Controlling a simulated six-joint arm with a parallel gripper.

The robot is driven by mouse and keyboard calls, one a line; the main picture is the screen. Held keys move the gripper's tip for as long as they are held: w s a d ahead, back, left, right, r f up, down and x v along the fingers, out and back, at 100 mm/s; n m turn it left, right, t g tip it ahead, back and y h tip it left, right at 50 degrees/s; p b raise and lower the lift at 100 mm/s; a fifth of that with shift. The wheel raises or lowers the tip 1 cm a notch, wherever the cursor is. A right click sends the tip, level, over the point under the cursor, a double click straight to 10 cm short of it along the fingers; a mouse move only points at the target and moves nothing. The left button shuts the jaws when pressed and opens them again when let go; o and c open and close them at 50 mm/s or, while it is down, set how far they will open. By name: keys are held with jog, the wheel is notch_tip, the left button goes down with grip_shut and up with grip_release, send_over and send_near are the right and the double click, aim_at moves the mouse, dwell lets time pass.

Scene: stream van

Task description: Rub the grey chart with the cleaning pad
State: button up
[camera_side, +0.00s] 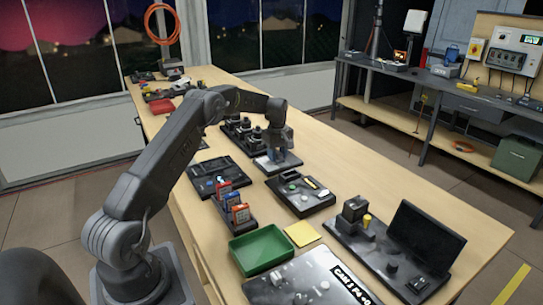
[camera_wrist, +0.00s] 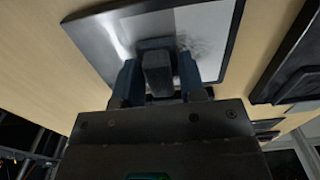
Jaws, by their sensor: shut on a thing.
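In the side view the chart (camera_side: 268,165) lies under my gripper (camera_side: 280,150) on the bench. My gripper is shut on a dark grey block, the cleaning pad (camera_wrist: 157,70), between its blue fingers. The pad is over the chart beside the smudge. The pad's underside is hidden, so I cannot tell whether it touches the chart. The pad is not clear in the side view.
A dark panel (camera_side: 217,174) and a rack of coloured cards (camera_side: 234,208) stand to the left. A green tray (camera_side: 262,250) and yellow square (camera_side: 302,233) lie nearer. Knobbed devices (camera_side: 243,130) stand behind.

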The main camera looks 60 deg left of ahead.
aim_at(265, 165)
jog(key=shift+w, duration=0.9)
jog(key=shift+s, duration=3.5)
jog(key=shift+s+r, duration=0.15)
jog(key=shift+s, duration=0.1)
notch_tip(265, 165, up, 8)
jog(key=shift+w+f, duration=0.1)
jog(key=shift+f, duration=0.1)
